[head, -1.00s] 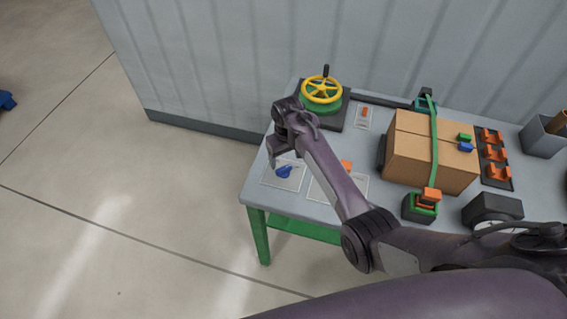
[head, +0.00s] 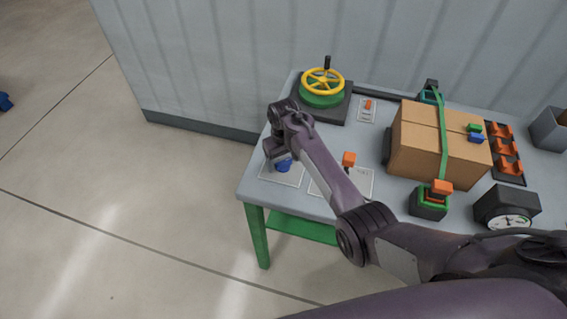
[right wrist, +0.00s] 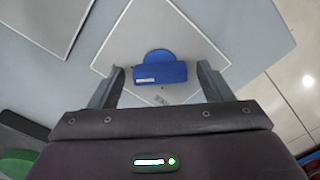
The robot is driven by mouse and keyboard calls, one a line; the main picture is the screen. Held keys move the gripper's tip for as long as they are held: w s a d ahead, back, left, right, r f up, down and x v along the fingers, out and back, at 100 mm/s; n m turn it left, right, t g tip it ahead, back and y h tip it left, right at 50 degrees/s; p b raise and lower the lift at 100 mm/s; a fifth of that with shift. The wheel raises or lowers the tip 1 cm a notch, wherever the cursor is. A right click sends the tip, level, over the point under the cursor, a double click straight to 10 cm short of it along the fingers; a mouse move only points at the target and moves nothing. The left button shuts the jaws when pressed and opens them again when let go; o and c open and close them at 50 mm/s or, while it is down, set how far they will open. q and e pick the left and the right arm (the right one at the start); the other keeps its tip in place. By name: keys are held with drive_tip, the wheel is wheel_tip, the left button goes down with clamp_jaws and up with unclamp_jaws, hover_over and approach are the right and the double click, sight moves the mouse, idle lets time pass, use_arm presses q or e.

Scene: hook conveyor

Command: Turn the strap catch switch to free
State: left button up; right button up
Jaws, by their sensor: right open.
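A blue turn switch (head: 284,165) sits on a pale plate (head: 291,178) at the table's front left corner. In the right wrist view the blue switch (right wrist: 160,73) has a round base behind a wide bar-shaped handle with a small white label. My right gripper (head: 277,160) is over the switch. In the right wrist view its open fingers (right wrist: 160,85) stand to either side of the blue handle, with a gap on both sides. The arm hides part of the switch in the head view. My left gripper is not in view.
A lever with an orange knob (head: 348,159) stands right of the switch. A yellow handwheel (head: 323,82) is behind. A cardboard box (head: 413,146) under a green strap (head: 443,135) stands to the right, near an orange-and-green buckle (head: 434,197) and a dial gauge (head: 508,212).

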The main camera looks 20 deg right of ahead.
drive_tip(key=c, duration=1)
